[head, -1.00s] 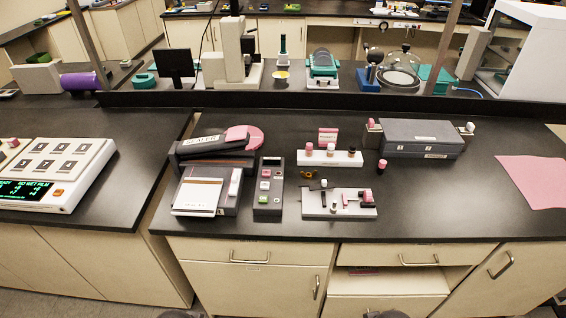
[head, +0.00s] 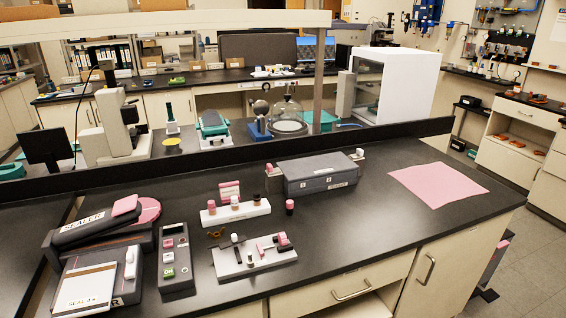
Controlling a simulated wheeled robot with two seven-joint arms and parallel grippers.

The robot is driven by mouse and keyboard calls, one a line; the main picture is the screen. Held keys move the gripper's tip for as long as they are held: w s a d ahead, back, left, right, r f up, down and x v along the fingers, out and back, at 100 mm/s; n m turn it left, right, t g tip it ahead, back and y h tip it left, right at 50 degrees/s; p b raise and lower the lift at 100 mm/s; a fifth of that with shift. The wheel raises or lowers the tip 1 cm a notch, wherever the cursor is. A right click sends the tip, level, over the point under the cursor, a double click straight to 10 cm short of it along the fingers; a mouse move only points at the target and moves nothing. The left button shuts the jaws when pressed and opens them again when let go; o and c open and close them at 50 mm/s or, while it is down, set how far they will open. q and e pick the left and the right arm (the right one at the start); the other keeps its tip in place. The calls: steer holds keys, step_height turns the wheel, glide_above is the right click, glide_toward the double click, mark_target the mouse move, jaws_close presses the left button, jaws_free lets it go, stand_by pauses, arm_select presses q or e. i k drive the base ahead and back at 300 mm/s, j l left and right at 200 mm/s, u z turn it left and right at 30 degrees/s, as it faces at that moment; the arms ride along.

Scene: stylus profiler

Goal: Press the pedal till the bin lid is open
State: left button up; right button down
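What looks like the bin (head: 493,262) stands on the floor just past the right end of the dark bench, mostly hidden behind the bench's end. I cannot tell for sure whether the lid is open or shut. Neither of my grippers is in view.
The dark bench (head: 350,233) fills the foreground, with a sealer (head: 95,226), a grey case (head: 320,177) and a pink sheet (head: 438,185) on it. Grey tiled floor (head: 535,250) is free to the right, before a drawer cabinet (head: 520,135).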

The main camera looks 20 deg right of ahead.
mark_target(489, 295)
steer(key=z, duration=2.3)
steer(key=i+l+u, duration=0.15)
steer(key=i+l, duration=0.3)
steer(key=i, duration=0.35)
steer(key=i+l+u, duration=0.15)
steer(key=i+l, duration=0.4)
steer(key=i, duration=0.25)
steer(key=i+l+u, duration=0.15)
steer(key=i+l, duration=0.45)
steer(key=i, duration=0.15)
